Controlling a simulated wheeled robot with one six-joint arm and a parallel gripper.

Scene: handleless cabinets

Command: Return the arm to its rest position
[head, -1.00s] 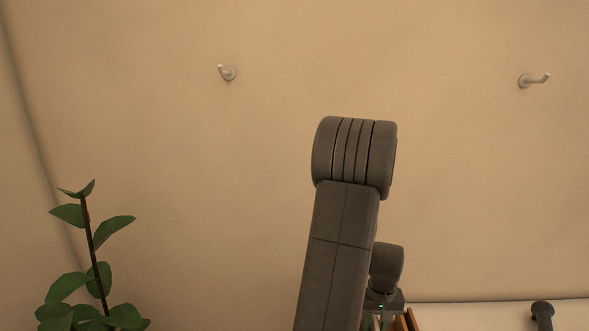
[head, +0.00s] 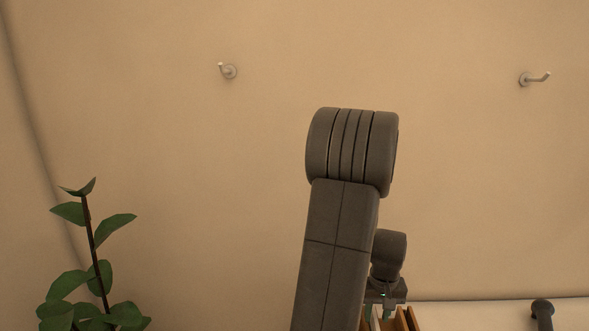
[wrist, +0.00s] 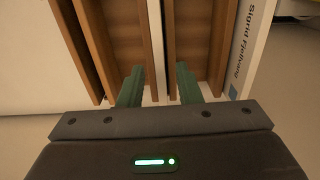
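My gripper (wrist: 160,70) shows in the wrist view as two green fingers set apart, pointing into a wooden structure. A narrow white upright strip (wrist: 156,45) runs through the gap between the fingers, and I see no clear contact with it. In the head view my gripper (head: 384,312) hangs low, right of my dark grey arm (head: 340,240), and its lower part is cut off by the picture's bottom edge. The arm stands upright and bent at the top.
Brown wooden boards (wrist: 118,35) lie close around the fingers. A white panel with printed lettering (wrist: 245,50) stands to the right. In the head view are two wall hooks (head: 229,72) (head: 534,79), a green plant (head: 90,260) at left and a dark knob-like object (head: 542,312) at lower right.

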